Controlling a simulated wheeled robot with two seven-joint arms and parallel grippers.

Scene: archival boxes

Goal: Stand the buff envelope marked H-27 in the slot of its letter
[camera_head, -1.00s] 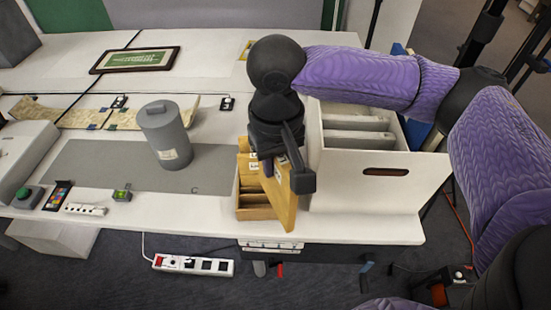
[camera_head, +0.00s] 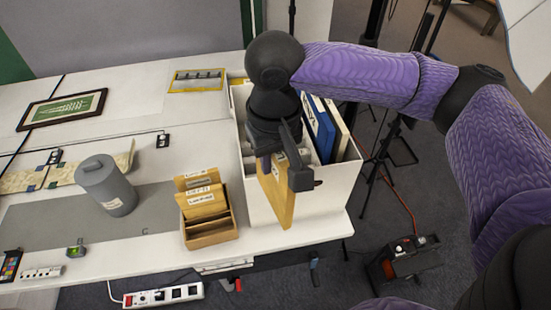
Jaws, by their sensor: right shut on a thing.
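My right gripper (camera_head: 285,165) is shut on a buff envelope (camera_head: 277,200). The envelope hangs upright and nearly edge-on below the fingers, in front of a white archival box. Its marking cannot be read from here. A small wooden slotted holder (camera_head: 211,238) stands on the table to the left of the envelope, apart from it. Labelled buff cards or envelopes (camera_head: 200,204) stand in its back slots; the front slot looks empty. The labels are too small to read surely. My left gripper is not in view.
The white archival box (camera_head: 335,189) holds blue and cream folders (camera_head: 319,128) behind my right arm. A grey lidded canister (camera_head: 106,186) stands on the grey mat (camera_head: 50,220) at left. A framed green picture (camera_head: 63,109) lies farther back. The table's front edge is near the holder.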

